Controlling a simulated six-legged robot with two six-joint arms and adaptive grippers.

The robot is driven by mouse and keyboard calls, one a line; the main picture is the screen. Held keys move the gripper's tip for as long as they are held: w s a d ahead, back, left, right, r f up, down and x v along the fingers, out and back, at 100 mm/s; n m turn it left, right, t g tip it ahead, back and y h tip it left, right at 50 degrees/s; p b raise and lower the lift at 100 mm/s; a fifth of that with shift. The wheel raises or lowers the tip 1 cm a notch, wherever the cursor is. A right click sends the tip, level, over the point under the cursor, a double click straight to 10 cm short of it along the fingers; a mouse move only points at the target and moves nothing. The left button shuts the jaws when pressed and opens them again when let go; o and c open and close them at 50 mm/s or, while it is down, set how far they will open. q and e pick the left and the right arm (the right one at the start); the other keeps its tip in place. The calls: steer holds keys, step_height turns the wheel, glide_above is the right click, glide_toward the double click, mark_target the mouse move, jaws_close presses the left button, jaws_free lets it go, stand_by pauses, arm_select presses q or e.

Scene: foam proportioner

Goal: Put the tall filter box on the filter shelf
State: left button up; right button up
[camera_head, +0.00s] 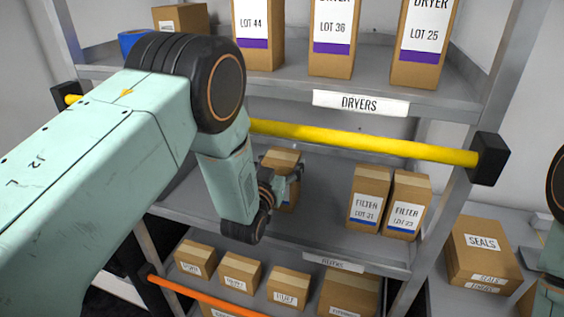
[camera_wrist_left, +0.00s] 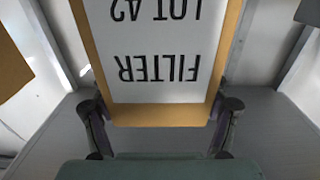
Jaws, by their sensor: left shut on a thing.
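The tall filter box (camera_head: 283,158) is a brown carton, mostly hidden behind my left gripper (camera_head: 283,183) in the head view. In the left wrist view, the same filter box (camera_wrist_left: 158,55) fills the upper middle, its white FILTER label upside down. My left gripper (camera_wrist_left: 163,125) is shut on it, with one finger on each side. The box is within the middle level, the filter shelf (camera_head: 325,228), left of two other filter boxes. I cannot tell whether its base touches the shelf. My right gripper is out of view.
Two filter boxes, LOT 31 (camera_head: 368,200) and LOT 23 (camera_head: 406,206), stand on the right of the filter shelf. A yellow bar (camera_head: 360,143) crosses in front above it, and an orange bar (camera_head: 200,295) crosses lower down. Bare shelf lies between the held box and LOT 31.

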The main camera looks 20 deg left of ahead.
arm_select(q)
steer(key=shift+w+a+f, duration=0.15)
steer(key=shift+a+f, duration=0.05)
steer(key=shift+f, duration=0.15)
steer(key=o, duration=1.6)
steer(key=shift+w, duration=0.1)
steer(key=shift+o, duration=0.3)
steer(key=shift+s+d+r, duration=0.15)
steer(key=shift+s, duration=0.05)
steer(key=shift+a, duration=0.2)
steer(key=s+b, duration=0.1)
steer(key=s, duration=1.1)
steer(key=shift+a, duration=0.2)
steer(key=shift+o, duration=0.2)
steer(key=shift+w, duration=0.15)
